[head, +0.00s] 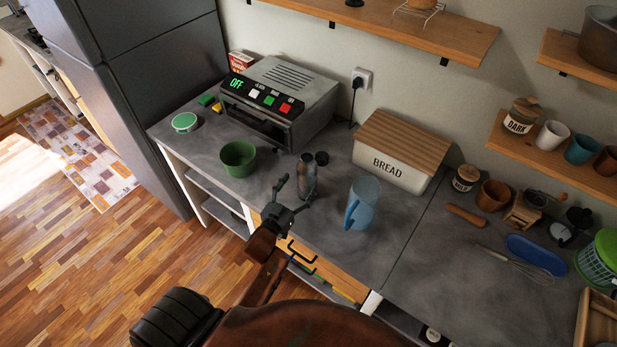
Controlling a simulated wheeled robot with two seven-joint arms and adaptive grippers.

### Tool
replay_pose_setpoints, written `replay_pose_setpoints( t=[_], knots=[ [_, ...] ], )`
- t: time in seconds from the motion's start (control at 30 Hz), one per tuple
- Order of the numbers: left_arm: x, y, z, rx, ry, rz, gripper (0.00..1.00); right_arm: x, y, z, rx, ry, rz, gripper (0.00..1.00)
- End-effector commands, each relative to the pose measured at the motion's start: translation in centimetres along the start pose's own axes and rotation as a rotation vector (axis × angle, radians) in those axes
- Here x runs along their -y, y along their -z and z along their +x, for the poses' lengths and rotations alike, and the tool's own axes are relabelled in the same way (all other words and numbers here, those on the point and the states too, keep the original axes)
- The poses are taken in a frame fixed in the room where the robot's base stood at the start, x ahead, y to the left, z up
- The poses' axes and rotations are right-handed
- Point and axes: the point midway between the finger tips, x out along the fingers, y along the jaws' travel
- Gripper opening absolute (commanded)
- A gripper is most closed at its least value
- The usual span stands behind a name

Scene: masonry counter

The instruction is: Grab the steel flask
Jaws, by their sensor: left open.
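The steel flask (307,172) stands upright on the grey counter, between the green bowl and the blue pitcher. It is a narrow grey bottle, and its lower part is partly hidden behind my gripper's fingers. A small dark round thing (322,158) shows beside its top; I cannot tell whether it is the flask's cap. My left gripper (291,188) is open and empty, in front of the flask with its fingers spread toward it. I cannot tell whether a finger touches the flask. My right gripper is not in view.
A green bowl (238,158) stands left of the flask, and a blue pitcher (361,203) stands close on its right. A toaster oven (283,98) and a bread bin (391,160) stand behind. The counter's front edge runs below my gripper. Utensils and jars crowd the right side.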

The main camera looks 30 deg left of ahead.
Motion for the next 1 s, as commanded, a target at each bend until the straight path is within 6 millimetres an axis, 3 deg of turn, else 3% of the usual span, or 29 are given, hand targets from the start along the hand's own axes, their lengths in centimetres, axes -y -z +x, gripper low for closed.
replay_pose_setpoints(
  t=[0.13, 0.3, 0.6, 1.0],
  knots=[
    [-0.7, 0.1, 2.3, -0.002, -0.002, -0.002, 0.72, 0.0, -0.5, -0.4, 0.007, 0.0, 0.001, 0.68],
    [-0.8, 0.0, 4.3, 0.0, -0.003, 0.0, 0.72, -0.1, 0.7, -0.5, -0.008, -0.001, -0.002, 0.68],
    [-0.9, -0.1, 4.7, 0.001, -0.005, -0.001, 0.71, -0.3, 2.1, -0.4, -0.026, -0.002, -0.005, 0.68],
    [-0.9, -0.1, 4.6, 0.001, -0.005, -0.001, 0.44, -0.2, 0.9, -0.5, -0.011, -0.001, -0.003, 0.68]
  ],
)
